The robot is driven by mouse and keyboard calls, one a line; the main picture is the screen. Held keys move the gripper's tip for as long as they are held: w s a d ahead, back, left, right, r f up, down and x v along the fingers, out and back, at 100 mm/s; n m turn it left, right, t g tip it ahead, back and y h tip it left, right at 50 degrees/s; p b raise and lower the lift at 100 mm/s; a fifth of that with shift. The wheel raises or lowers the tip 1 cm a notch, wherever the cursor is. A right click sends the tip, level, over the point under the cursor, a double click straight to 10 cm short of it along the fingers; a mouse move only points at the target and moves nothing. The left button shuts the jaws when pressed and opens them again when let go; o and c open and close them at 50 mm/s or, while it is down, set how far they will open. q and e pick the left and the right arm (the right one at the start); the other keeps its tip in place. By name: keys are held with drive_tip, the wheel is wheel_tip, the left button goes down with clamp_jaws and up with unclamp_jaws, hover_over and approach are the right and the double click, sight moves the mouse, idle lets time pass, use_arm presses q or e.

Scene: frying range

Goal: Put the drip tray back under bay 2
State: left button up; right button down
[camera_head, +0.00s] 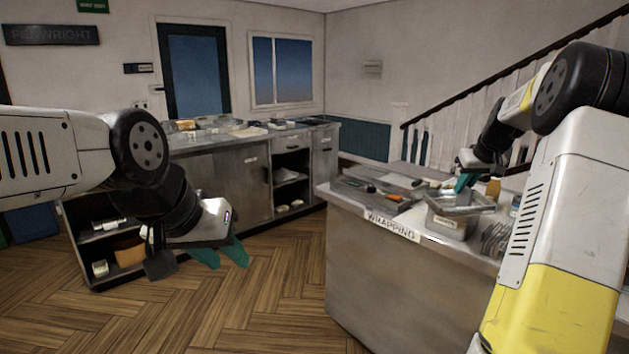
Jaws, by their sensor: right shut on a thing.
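A shallow grey metal tray (475,205), which looks like the drip tray, is at the right of the wrapping counter, over a grey metal container (447,226). I cannot tell whether it touches the container.
The counter marked "WRAPPING" (345,250) carries a dark mat with tools (370,189), bottles and utensils around the tray. A cabinet run (225,185) with open shelves and small items stands along the back. The wooden floor (270,300) between them is clear. A stair rail rises behind right.

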drive_tip(key=s+a+f, duration=0.1)
drive_tip(key=a+f, duration=0.5)
drive_tip(key=a, duration=0.4)
drive_tip(key=s+a+f, duration=0.2)
drive_tip(key=a+f, duration=0.4)
drive_tip(key=a, duration=0.4)
drive_tip(key=s+a+f, duration=0.3)
drive_tip(key=s+f, duration=0.3)
drive_tip(key=s, duration=0.1)
drive_tip(key=s+a+f, duration=0.3)
drive_tip(key=s+f, duration=0.3)
drive_tip(key=f, duration=0.1)
drive_tip(key=shift+s+a+f+m, duration=0.15)
drive_tip(key=shift+s+a+m, duration=0.05)
drive_tip(key=shift+s+m, duration=0.2)
